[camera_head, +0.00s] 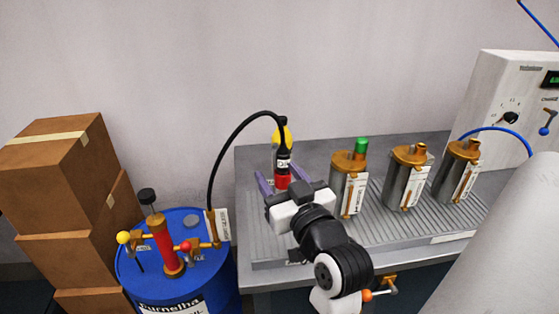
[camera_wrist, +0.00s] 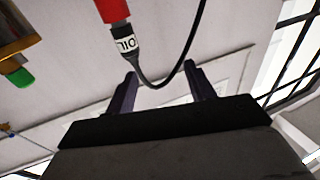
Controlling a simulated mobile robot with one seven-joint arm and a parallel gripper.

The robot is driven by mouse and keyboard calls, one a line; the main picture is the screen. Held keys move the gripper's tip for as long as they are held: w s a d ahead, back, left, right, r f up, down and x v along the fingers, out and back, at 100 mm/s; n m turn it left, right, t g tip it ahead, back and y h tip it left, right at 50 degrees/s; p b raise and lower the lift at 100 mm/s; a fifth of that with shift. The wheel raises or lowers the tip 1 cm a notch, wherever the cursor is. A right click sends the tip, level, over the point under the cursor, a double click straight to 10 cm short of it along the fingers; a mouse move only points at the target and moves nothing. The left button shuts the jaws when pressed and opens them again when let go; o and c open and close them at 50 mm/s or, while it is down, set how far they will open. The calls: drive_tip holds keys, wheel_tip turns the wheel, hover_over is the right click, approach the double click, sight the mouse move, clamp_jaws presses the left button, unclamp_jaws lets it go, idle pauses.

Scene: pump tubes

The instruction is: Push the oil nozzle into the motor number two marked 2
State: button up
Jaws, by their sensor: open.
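The oil nozzle (camera_head: 283,160) is black and red with a white label, upright at the back of the grey bench, red end down. The wrist view shows the nozzle (camera_wrist: 122,40) with its label reading OIL, beyond my left-hand fingertip. My gripper (camera_head: 281,176) is open, its two purple fingers on either side of the nozzle's lower part in the head view; whether they touch it I cannot tell. Three grey motors with copper tops stand to the right: one with a green cap (camera_head: 351,180), a middle one (camera_head: 402,180), and a right one (camera_head: 455,175). Their numbers are unreadable.
A black hose (camera_head: 232,143) arches from the nozzle to a blue barrel (camera_head: 190,285) with a red pump (camera_head: 164,245). A yellow part (camera_head: 288,136) shows behind the nozzle. Cardboard boxes (camera_head: 65,170) stand left; a control box (camera_head: 500,85) stands right.

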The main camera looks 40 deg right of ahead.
sight(280, 150)
drive_tip(key=s+d+f+m+g+h, duration=0.1)
drive_tip(key=s+d, duration=0.2)
drive_tip(key=s, duration=0.1)
drive_tip(key=x, duration=0.2)
drive_tip(key=p+x, duration=0.1)
drive_tip(key=x, duration=0.2)
drive_tip(key=p+x, duration=0.1)
drive_tip(key=x, duration=0.2)
drive_tip(key=shift+w+a+f, duration=0.1)
drive_tip(key=shift+f, duration=0.15)
drive_tip(key=p+x, duration=0.3)
drive_tip(key=x, duration=0.1)
drive_tip(key=shift+w+d+r, duration=0.1)
drive_tip(key=shift+w+d, duration=0.3)
drive_tip(key=shift+w, duration=0.25)
drive_tip(key=shift+c, duration=0.3)
drive_tip(key=c, duration=1.1)
drive_tip(key=shift+o, duration=0.2)
